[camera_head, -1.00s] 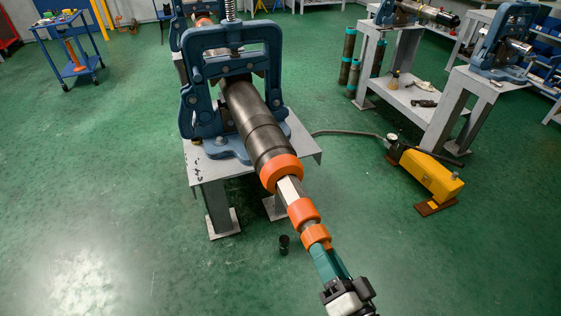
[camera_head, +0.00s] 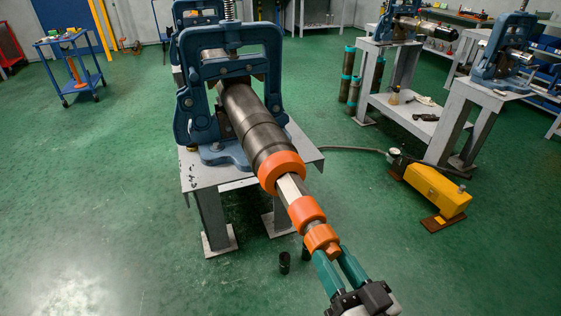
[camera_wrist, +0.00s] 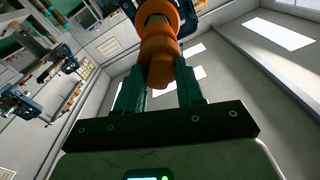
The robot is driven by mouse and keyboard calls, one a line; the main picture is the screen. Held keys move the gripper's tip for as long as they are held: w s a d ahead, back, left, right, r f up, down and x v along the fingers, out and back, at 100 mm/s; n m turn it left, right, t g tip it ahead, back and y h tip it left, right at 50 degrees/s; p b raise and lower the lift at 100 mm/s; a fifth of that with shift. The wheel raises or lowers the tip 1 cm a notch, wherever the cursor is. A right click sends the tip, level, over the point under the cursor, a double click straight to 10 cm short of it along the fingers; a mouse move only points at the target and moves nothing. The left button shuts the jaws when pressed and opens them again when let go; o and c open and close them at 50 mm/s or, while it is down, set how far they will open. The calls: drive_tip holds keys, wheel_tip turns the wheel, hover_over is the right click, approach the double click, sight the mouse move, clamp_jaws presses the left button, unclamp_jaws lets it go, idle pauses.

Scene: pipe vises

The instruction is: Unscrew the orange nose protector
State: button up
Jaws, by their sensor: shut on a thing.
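A dark tool clamped in a blue pipe vise (camera_head: 186,100) slopes down toward me. At its near end are a large orange ring (camera_head: 281,168), a pale shaft, an orange collar (camera_head: 306,211) and the orange nose protector (camera_head: 321,238) at the tip. My gripper (camera_head: 332,252) has its two teal fingers on either side of the nose protector and is shut on it. In the wrist view the nose protector (camera_wrist: 160,70) sits between the fingers, with the other orange parts in line beyond it. The protector's threads are hidden.
The vise stands on a grey metal table (camera_head: 205,180). A yellow pump (camera_head: 436,190) with a hose lies on the floor to the right. A small dark cup (camera_head: 284,262) stands on the floor near the tool tip. A blue cart (camera_head: 72,62) is at the far left. The left floor is clear.

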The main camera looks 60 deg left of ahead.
drive_tip(key=shift+s+f+n+b, duration=0.1)
drive_tip(key=shift+f+n+b, duration=0.1)
drive_tip(key=shift+n+b, duration=1.3)
drive_tip(key=shift+f+n+b, duration=0.15)
drive_tip(key=shift+n+b, duration=0.85)
drive_tip(key=shift+b, duration=0.85)
drive_tip(key=shift+r+n+b, duration=0.15)
drive_tip(key=shift+n+b, duration=0.25)
drive_tip(key=shift+n, duration=0.1)
drive_tip(key=shift+a, duration=0.1)
